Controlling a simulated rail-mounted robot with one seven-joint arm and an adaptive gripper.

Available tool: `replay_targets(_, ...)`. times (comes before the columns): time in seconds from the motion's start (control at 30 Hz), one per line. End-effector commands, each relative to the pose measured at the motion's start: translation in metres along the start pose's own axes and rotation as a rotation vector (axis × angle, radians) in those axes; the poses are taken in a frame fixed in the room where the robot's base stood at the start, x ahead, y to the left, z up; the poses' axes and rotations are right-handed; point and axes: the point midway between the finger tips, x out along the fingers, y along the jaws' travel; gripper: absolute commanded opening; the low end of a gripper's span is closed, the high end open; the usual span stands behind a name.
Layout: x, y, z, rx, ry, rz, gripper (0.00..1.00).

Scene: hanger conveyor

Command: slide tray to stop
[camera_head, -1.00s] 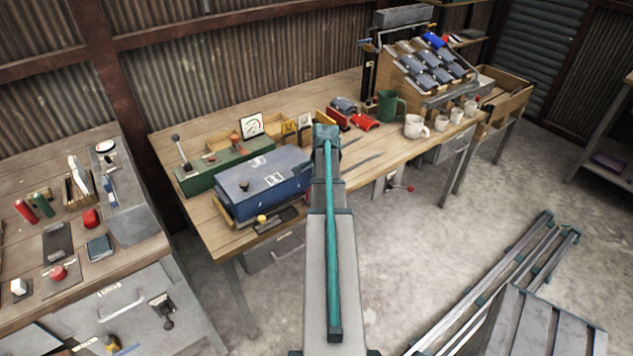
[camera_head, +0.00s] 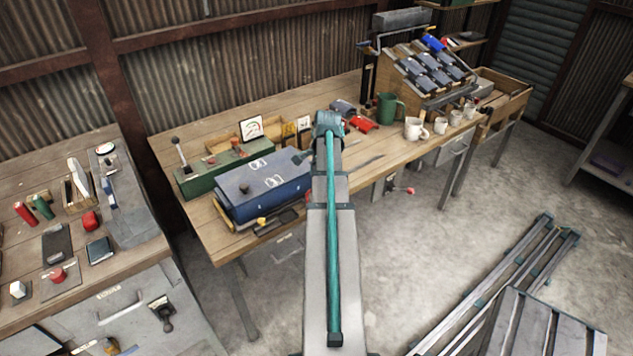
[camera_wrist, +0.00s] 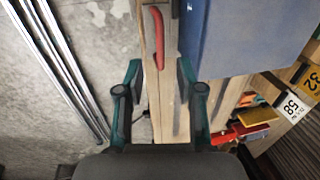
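My gripper (camera_wrist: 160,90) is open in the wrist view, its two green fingers apart with nothing held between them. Below the gap is the wooden workbench edge (camera_wrist: 168,115), with a red handle-like piece (camera_wrist: 159,38) ahead of the fingers. A large blue box (camera_wrist: 245,35) lies ahead and to the right; it also shows on the bench in the head view (camera_head: 262,187). In the head view my arm covers most of the gripper. I cannot tell which thing is the tray, and no stop can be made out.
A green box (camera_head: 222,168) with a lever stands behind the blue one. Red pieces (camera_head: 362,124), a green mug (camera_head: 388,105) and several white mugs (camera_head: 415,128) stand farther right. A wooden box (camera_head: 502,88) is at the bench's far end. Metal rails (camera_head: 505,270) lie lower right.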

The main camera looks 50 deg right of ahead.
Motion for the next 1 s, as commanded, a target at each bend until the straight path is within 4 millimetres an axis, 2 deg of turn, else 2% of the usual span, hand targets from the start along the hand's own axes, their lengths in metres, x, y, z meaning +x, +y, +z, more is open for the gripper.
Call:
replay_targets(0.03,-0.011,0.000,0.000,0.000,0.002,-0.003,0.37)
replay_targets(0.2,-0.039,0.000,0.000,0.000,0.000,-0.002,0.37)
replay_targets(0.4,-0.056,0.000,0.001,0.000,-0.001,0.000,0.37)
replay_targets(0.9,-0.059,0.000,0.001,0.000,-0.001,0.000,0.37)
replay_targets(1.0,-0.054,-0.001,0.008,-0.035,-0.006,0.007,0.37)
